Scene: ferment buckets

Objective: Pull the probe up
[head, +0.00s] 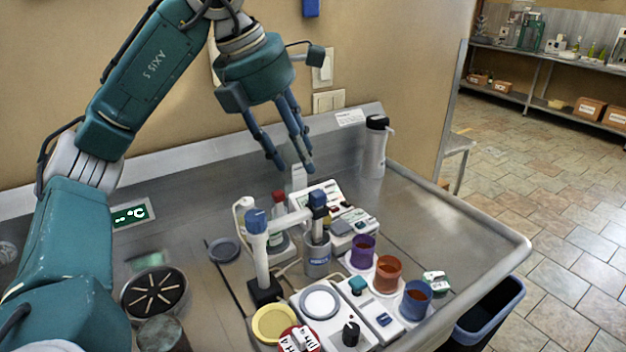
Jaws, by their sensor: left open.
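The probe (318,203) stands upright with a dark blue top. It is held at the end of the white arm of a stand (262,260), whose post has a blue cap. The probe's lower part goes down to a grey cup (317,259) with a blue label; its tip is hidden. My left gripper (291,162) is open and empty, with its fingers pointing down. It hangs above and a little left of the probe in the picture, apart from it. My right gripper is not in view.
Purple (362,250), red-brown (387,274) and blue (415,300) cups stand right of the stand. White instruments (350,225) are behind it. A yellow dish (274,323) lies in front. A white bottle (375,150) stands at the back. The steel counter's right side (440,230) is clear.

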